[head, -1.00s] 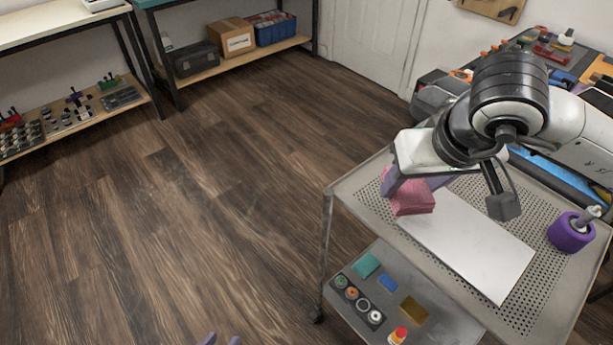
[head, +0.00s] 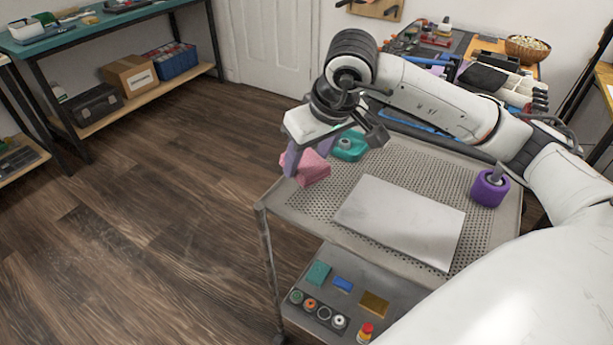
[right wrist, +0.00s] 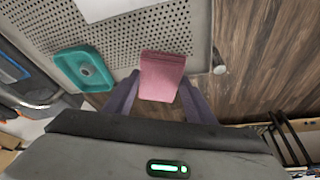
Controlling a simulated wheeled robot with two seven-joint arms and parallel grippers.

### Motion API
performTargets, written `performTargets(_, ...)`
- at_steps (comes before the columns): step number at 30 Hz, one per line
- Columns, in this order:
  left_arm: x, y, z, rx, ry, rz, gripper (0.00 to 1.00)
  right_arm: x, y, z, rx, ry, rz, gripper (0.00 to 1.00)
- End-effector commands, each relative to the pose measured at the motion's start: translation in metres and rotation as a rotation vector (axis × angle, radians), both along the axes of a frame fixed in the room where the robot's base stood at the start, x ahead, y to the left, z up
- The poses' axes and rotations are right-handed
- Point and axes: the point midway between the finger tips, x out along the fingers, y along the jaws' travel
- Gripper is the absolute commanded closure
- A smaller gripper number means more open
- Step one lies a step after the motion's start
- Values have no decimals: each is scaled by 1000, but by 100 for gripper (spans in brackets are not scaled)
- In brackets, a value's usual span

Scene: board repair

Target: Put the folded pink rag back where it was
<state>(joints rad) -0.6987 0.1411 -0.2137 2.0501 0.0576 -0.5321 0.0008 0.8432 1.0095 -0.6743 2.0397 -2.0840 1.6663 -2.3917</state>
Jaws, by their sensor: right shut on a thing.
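The folded pink rag (head: 311,168) is between the purple fingers of my right gripper (head: 292,160), at the far left corner of the perforated cart top (head: 310,205). In the right wrist view the rag (right wrist: 162,75) sits between the two fingertips (right wrist: 160,88), near the cart's edge with the wood floor beyond. The right gripper is shut on it. I cannot tell whether the rag touches the cart top. My left gripper is not in view.
A white flat panel (head: 400,220) lies on the cart top. A teal dish (head: 350,146) stands behind the rag, and a purple roll-like holder (head: 489,188) is at the right.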

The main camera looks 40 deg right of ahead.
Motion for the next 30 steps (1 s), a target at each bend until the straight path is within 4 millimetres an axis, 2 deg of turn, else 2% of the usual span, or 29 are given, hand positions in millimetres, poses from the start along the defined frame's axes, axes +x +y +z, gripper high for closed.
performTargets(10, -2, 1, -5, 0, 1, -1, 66, -1, 0, -39, 1, 2, 0, 71)
performTargets(20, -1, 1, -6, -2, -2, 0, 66, 0, 0, -43, 0, -1, 0, 71)
performTargets(21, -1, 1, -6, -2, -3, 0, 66, 0, 0, -44, 0, -1, 0, 48)
performTargets(24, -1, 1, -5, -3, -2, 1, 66, 0, 0, -42, 0, -1, 0, 32)
performTargets(30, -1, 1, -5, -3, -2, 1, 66, 0, 0, -42, 0, -1, 0, 31)
